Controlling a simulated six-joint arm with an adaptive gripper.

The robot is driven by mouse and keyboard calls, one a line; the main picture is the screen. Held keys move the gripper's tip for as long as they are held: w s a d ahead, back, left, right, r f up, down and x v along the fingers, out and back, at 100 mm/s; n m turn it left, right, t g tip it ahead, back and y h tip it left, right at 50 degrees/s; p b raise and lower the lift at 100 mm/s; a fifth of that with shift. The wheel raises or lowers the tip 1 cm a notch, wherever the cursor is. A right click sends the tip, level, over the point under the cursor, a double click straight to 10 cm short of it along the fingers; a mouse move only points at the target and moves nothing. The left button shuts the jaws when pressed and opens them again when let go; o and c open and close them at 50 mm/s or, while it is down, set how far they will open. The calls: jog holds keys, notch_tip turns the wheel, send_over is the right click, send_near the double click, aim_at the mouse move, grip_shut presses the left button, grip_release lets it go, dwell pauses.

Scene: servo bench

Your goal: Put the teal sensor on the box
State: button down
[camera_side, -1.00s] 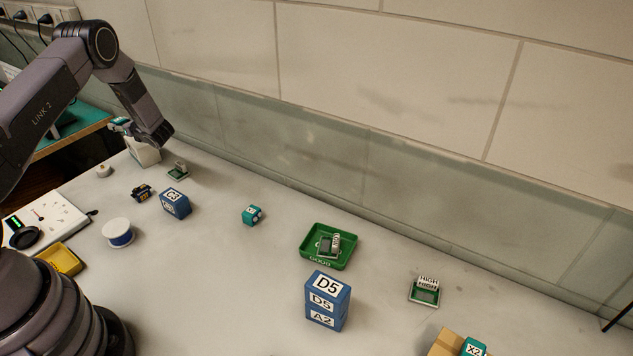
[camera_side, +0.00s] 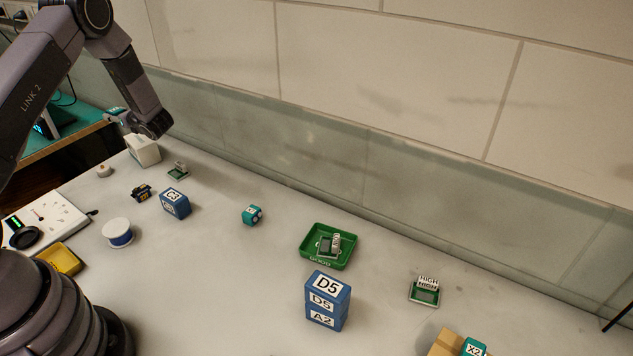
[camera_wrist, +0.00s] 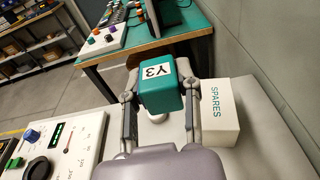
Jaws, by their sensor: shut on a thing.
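My gripper (camera_wrist: 160,92) is shut on a teal sensor (camera_wrist: 160,84) marked Y3, one finger on each side of it. In the side view the held teal sensor (camera_side: 116,113) shows as a small patch beside my wrist, above the white box (camera_side: 146,152). The white box marked SPARES (camera_wrist: 210,112) is right of the sensor in the wrist view. The sensor looks apart from the box. Another teal sensor (camera_side: 252,215) lies mid-bench, and a teal one marked X2 (camera_side: 474,347) is by a cardboard block (camera_side: 445,342).
Blue blocks marked C3 (camera_side: 175,204) and D5 (camera_side: 327,300) stand on the bench. A green tray (camera_side: 309,259) holds a small board. A wall runs along the back. A teal-topped table (camera_wrist: 140,45) is beyond the bench end.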

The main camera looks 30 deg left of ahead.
jog(key=w+a+f, duration=0.2)
jog(key=w+a, duration=0.1)
send_over(139, 139)
notch_tip(139, 139, down, 6)
jog(key=shift+s+r, duration=0.1)
jog(key=shift+r, duration=0.15)
jog(key=shift+f, duration=1.7)
jog(key=shift+f, duration=0.2)
jog(key=c, duration=0.8)
grip_release()
jog(key=shift+r, duration=0.1)
